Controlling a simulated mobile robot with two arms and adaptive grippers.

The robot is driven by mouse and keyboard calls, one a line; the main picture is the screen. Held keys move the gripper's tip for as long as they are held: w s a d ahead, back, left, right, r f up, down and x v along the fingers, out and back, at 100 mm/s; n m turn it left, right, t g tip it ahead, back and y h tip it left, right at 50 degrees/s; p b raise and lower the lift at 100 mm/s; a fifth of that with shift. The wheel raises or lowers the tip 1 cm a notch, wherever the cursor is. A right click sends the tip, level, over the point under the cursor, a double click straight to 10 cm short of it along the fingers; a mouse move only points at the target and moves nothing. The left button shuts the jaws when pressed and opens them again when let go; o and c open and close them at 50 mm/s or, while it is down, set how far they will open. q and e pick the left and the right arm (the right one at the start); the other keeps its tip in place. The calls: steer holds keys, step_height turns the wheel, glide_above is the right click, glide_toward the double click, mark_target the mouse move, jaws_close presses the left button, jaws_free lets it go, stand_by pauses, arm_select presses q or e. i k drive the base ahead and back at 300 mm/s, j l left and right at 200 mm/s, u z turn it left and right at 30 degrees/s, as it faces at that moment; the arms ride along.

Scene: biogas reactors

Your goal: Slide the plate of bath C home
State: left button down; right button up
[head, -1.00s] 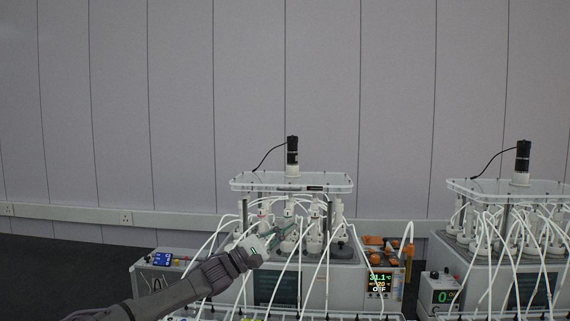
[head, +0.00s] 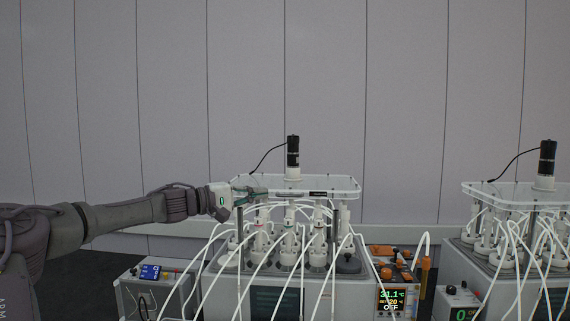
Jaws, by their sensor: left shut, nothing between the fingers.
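The nearer bath (head: 330,292) stands in the middle of the head view, with several white-capped bottles and white tubes in it. A clear plate (head: 325,184) lies above the bottles on posts, with a black motor (head: 293,152) upright on it. I cannot read which bath is C. My left gripper (head: 262,191) is shut and empty at the left front edge of this plate. I cannot tell whether its fingertips touch the plate. My right gripper is not in view.
A second bath (head: 450,262) with its own plate (head: 505,192) and motor (head: 547,160) stands at the right. A control box (head: 397,297) with a lit display and a small box (head: 150,275) flank the nearer bath. White tubes hang across the front.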

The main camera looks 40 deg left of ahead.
mark_target(318, 186)
steer(key=i+j, duration=0.25)
steer(key=j, duration=0.2)
steer(key=i+j, duration=0.3)
steer(key=j, duration=0.15)
steer(key=i+j, duration=0.25)
steer(key=j, duration=0.2)
steer(key=i+j, duration=0.3)
steer(key=j, duration=0.15)
